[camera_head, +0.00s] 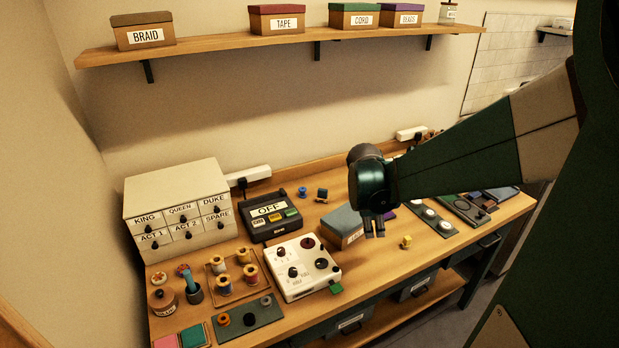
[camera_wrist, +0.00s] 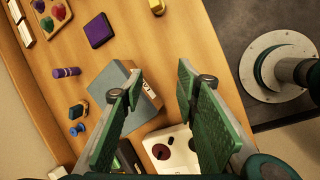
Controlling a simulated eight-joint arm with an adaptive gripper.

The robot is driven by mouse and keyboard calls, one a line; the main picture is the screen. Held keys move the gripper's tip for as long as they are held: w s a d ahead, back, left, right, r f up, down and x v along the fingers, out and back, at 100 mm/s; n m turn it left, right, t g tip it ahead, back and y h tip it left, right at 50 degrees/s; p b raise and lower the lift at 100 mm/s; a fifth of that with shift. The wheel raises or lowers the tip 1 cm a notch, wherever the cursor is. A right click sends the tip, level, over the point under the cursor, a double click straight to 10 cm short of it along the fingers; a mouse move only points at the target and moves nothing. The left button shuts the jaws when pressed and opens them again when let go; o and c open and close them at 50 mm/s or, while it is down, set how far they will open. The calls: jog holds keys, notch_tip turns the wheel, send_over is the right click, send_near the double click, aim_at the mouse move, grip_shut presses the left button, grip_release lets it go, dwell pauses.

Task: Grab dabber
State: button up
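A blue-handled tool (camera_head: 188,279) stands tilted in a dark cup (camera_head: 195,295) at the left front of the table in the head view. It may be the dabber, but I cannot tell for sure. A small purple cylinder (camera_wrist: 65,72) lies on the table in the wrist view, left of the grey-blue box (camera_wrist: 108,82); what it is I cannot tell. My gripper (camera_head: 375,231) is open and empty, over the table beside the grey-blue box (camera_head: 343,226), far right of the cup. Its two green-padded fingers are spread in the wrist view (camera_wrist: 158,92).
Around the cup are a brown lidded jar (camera_head: 163,303), a rack of thread spools (camera_head: 224,285) and a labelled drawer cabinet (camera_head: 175,212). A white knobbed box (camera_head: 300,268) and a dark OFF panel (camera_head: 270,215) lie between cup and gripper. A shelf (camera_head: 230,48) hangs above.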

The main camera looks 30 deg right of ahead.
aim_at(407, 238)
jog(key=s+d+f+n+g+p, duration=0.1)
jog(key=d+f+n, duration=0.3)
jog(key=d, duration=0.8)
jog(key=shift+s+d+f+g+h+p, duration=0.2)
jog(key=shift+d+f+g+h+p, duration=0.1)
jog(key=shift+f+g+p, duration=0.5)
jog(key=shift+f, duration=0.15)
jog(key=shift+b+x, duration=0.3)
jog(key=shift+x, duration=0.95)
jog(key=shift+b+x, duration=0.35)
jog(key=shift+x, duration=2.25)
jog(key=shift+d, duration=0.1)
